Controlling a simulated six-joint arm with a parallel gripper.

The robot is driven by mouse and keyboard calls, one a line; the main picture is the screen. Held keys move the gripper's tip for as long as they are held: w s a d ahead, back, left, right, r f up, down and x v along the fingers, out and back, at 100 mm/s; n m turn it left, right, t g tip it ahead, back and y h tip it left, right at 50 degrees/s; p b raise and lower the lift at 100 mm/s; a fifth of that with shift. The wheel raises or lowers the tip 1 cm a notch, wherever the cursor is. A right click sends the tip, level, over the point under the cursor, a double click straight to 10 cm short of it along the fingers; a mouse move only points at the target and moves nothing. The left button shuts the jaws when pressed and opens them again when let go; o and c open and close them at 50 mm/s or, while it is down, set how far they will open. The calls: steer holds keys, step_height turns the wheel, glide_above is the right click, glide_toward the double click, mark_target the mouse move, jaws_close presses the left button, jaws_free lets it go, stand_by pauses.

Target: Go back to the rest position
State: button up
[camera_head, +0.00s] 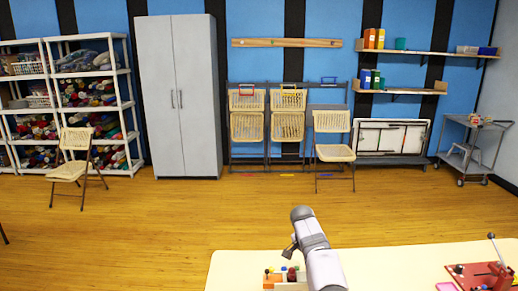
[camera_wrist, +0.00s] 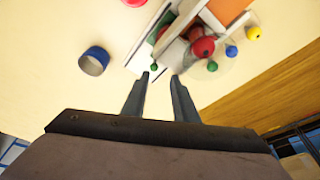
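My gripper (camera_wrist: 162,77) is open in the wrist view, with two dark fingers a small gap apart and nothing visible held between them. Just past the fingertips on the cream table (camera_wrist: 50,40) is a pale frame-like piece (camera_wrist: 149,42) with an orange panel (camera_wrist: 228,10). A small green ball (camera_wrist: 154,67) sits very near the left fingertip. A larger red ball (camera_wrist: 204,47) lies to the right. In the head view my arm rises over the table's front and the fingertips cannot be made out; small coloured pieces (camera_head: 270,280) show beside the arm.
A blue ring-like object (camera_wrist: 95,61) stands to the left in the wrist view. Blue (camera_wrist: 232,51) and yellow (camera_wrist: 255,33) balls lie to the right. A red device with a lever (camera_head: 480,275) is on the table's right.

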steer(key=shift+s+a+r+p, duration=0.1)
steer(key=shift+a+r+p, duration=0.25)
steer(key=shift+a+r, duration=0.4)
steer(key=shift+d+f, duration=0.1)
steer(key=shift+d, duration=0.25)
steer(key=s+a+r+n+g+y, duration=0.1)
steer(key=s+r+n, duration=0.25)
steer(key=s, duration=0.45)
steer(key=s+a+r+n+y, duration=0.1)
steer(key=s+r+n, duration=0.25)
steer(key=s, duration=0.55)
steer(key=s+f+n, duration=0.2)
steer(key=s, duration=1)
steer(key=s+a+f+n+y, duration=0.1)
steer(key=s+n, duration=0.2)
steer(key=s, duration=0.9)
steer(key=shift+s+a+f+g, duration=0.15)
steer(key=shift+s+f+g, duration=0.15)
steer(key=shift+f+g, duration=0.1)
